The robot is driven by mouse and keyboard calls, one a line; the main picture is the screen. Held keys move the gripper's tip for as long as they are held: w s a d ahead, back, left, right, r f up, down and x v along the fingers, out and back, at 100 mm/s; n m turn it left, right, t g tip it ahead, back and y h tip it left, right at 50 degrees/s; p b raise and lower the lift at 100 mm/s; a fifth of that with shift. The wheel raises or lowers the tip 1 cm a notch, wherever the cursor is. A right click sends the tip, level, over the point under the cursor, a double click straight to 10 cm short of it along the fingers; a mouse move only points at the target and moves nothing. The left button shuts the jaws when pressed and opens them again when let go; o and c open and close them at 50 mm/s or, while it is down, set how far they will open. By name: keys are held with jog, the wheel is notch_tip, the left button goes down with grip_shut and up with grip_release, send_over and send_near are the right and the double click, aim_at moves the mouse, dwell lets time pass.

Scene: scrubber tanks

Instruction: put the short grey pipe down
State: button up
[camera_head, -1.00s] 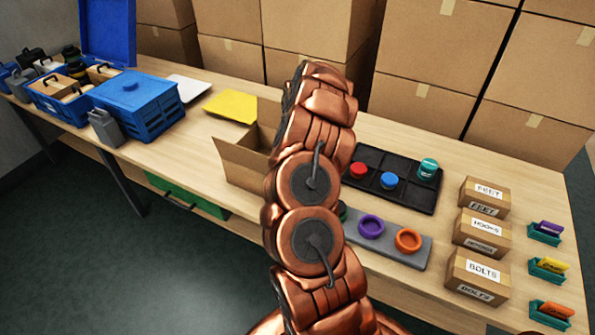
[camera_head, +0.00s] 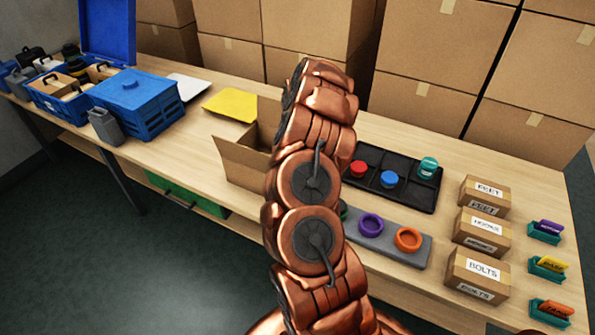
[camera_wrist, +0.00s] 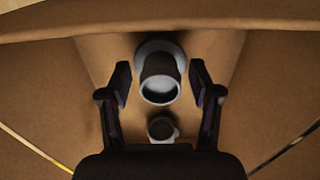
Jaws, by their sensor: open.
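In the wrist view, my gripper (camera_wrist: 159,80) is open, with one dark finger on each side of a grey pipe piece (camera_wrist: 160,88). A gap shows between each finger and the piece, so it is not clamped. The piece has a round open end and a pale wider rim behind it. A smaller grey round piece (camera_wrist: 162,128) lies closer to the gripper's base. Both are inside a cardboard box (camera_wrist: 270,75). In the head view the open cardboard box (camera_head: 240,163) is partly behind my arm, which hides the gripper and the pipe pieces.
Right of my arm are a black tray (camera_head: 402,206) with coloured caps and a grey board (camera_head: 388,243) with rings. Labelled small boxes (camera_head: 478,235) stand further right. A yellow sheet (camera_head: 230,106) and a blue crate (camera_head: 140,105) are to the left.

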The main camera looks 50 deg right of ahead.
notch_tip(320, 180, up, 12)
jog(key=b, duration=0.3)
jog(key=shift+f, duration=0.15)
dwell(0.4)
jog(key=shift+s, duration=0.1)
